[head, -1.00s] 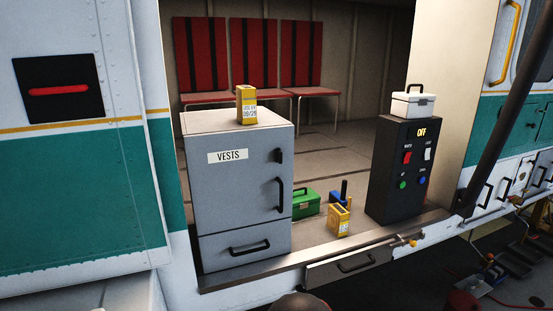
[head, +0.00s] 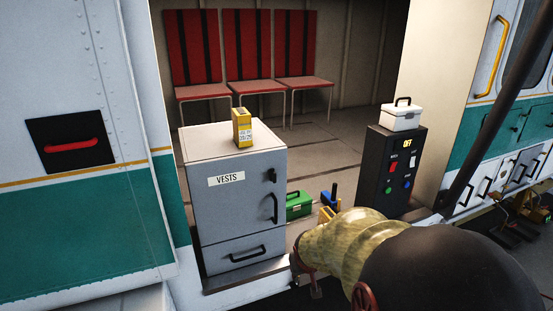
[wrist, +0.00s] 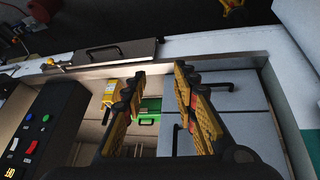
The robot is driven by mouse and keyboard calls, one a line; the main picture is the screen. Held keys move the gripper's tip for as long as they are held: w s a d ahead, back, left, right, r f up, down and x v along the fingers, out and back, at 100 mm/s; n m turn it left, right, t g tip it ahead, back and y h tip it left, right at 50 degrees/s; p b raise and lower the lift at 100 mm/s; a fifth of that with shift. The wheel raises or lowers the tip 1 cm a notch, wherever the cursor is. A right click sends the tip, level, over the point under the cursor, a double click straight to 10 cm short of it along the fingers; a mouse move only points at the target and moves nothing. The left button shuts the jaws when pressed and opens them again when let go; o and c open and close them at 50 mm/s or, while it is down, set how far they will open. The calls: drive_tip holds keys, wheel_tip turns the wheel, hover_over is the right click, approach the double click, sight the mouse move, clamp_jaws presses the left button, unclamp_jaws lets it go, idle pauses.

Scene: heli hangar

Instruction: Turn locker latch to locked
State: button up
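The grey locker labelled VESTS (head: 232,215) stands at the left of the open doorway, with its door closed. Its small black latch (head: 272,175) is high on the door's right edge, above the black door handle (head: 275,207); it looks roughly upright. The locker (wrist: 235,108) also shows at the right of the wrist view, upside down. There the latch cannot be made out. My gripper (wrist: 160,72) is open and empty, its fingers apart in front of the locker's edge, touching nothing that I can see. In the head view my arm hides most of it.
A yellow box (head: 242,127) stands on the locker. To its right are a green case (head: 299,204), a blue object (head: 327,196), a second yellow box (wrist: 111,92) and a black switch panel (head: 392,165) with a white case (head: 402,117) on top. A dark diagonal bar (head: 490,115) is at right.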

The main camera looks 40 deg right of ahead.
drive_tip(key=w+d+r+t+h+p, duration=0.1)
drive_tip(key=w+d+t+p, duration=0.1)
drive_tip(key=w+d, duration=0.4)
drive_tip(key=n+t+p, duration=0.1)
drive_tip(key=n+t, duration=0.1)
drive_tip(key=t, duration=0.9)
approach(275, 174)
drive_tip(key=shift+h, duration=0.4)
drive_tip(key=shift+a+p+x, duration=0.2)
drive_tip(key=shift+p+x, duration=0.75)
drive_tip(key=shift+x, duration=3.3)
drive_tip(key=shift+f, duration=0.15)
drive_tip(key=shift+c, duration=0.5)
clamp_jaws()
